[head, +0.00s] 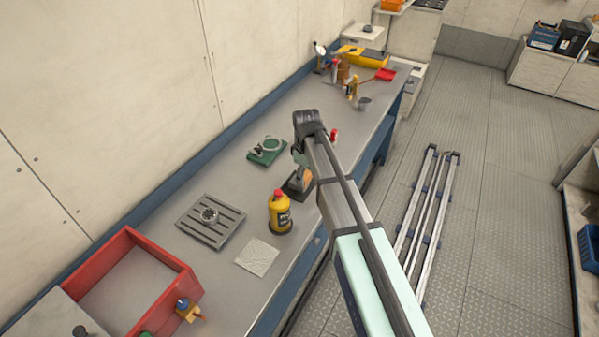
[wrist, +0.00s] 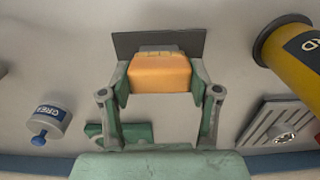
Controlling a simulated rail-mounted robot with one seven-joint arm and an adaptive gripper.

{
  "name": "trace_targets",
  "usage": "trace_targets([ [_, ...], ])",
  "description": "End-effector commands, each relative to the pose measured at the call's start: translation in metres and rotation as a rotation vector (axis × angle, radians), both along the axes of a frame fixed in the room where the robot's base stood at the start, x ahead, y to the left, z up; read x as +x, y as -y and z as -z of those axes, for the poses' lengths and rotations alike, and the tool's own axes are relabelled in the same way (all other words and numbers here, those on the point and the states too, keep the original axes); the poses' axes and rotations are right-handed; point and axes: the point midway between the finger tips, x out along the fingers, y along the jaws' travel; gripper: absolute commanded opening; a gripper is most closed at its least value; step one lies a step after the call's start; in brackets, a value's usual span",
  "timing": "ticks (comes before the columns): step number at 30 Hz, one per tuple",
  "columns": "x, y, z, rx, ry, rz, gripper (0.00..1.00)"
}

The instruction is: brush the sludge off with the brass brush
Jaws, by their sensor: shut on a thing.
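My gripper (wrist: 157,85) points down over the workbench. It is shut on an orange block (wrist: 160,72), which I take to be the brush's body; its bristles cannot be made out. A flat dark grey piece (wrist: 125,42) shows just beyond the block. In the head view the orange block (head: 303,180) is partly hidden by my arm, close above or on the bench. A slotted grey plate (head: 190,228) with a round metal part (head: 209,215) on it lies to the left; the part also shows in the wrist view (wrist: 284,138). I cannot make out sludge clearly.
A yellow bottle (head: 279,217) stands between my gripper and a pale cloth (head: 257,257). A green fixture with a ring (head: 266,151) lies behind. A red open bin (head: 180,268) is at front left. A grease can (wrist: 48,121) shows in the wrist view. Bottles crowd the far end.

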Motion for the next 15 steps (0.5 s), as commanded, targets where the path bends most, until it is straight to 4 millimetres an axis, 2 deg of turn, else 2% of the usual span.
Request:
trace_targets([
  [3,-0.006,0.010,-0.001,0.000,0.000,0.000,0.34],
  [5,-0.004,0.008,-0.009,0.000,0.000,-0.001,0.34],
  [6,-0.003,0.008,-0.022,0.001,0.003,0.000,0.34],
  [15,-0.003,0.009,-0.047,0.000,0.001,0.002,0.34],
])
